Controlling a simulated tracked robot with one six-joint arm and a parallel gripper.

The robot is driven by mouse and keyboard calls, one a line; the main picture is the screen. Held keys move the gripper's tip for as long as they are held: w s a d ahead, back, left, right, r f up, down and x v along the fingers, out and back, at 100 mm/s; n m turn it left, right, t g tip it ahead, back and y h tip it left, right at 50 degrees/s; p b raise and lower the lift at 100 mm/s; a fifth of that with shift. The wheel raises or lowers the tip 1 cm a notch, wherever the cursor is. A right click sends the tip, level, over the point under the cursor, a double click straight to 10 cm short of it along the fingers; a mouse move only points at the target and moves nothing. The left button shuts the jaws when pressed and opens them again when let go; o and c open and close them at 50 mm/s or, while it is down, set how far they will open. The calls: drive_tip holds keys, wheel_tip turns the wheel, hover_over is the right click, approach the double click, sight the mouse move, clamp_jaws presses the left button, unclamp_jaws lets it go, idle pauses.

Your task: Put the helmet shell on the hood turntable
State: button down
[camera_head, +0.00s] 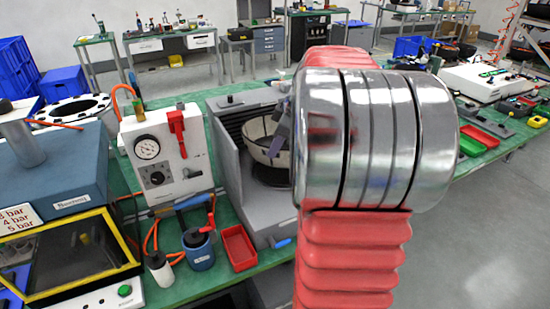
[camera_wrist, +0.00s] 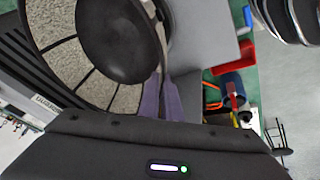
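The helmet shell (camera_head: 254,149) is a cream bowl with dark ribs. It is inside the grey open-fronted hood (camera_head: 228,165), above the dark round turntable (camera_head: 271,174). In the wrist view the shell (camera_wrist: 66,67) shows a speckled surface with dark lines and a large black round middle. My gripper (camera_head: 283,132) reaches in from the right, with its purple fingers at the shell's rim. In the wrist view my gripper's fingers (camera_wrist: 162,97) are close together on either side of the rim. My arm hides the hood's right side. Whether the shell touches the turntable cannot be told.
A white gauge panel (camera_head: 160,155) stands left of the hood. A red tray (camera_head: 239,247) and a blue pot (camera_head: 198,248) sit in front on the green bench. A yellow-framed blue machine (camera_head: 70,240) fills the left. Open floor lies at right.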

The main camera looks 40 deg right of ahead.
drive_tip(key=f, duration=0.3)
drive_tip(key=shift+w+f, duration=0.2)
drive_tip(key=shift+f, duration=0.3)
drive_tip(key=c, duration=2)
unclamp_jaws()
drive_tip(key=v, duration=1.2)
drive_tip(key=shift+d, duration=0.1)
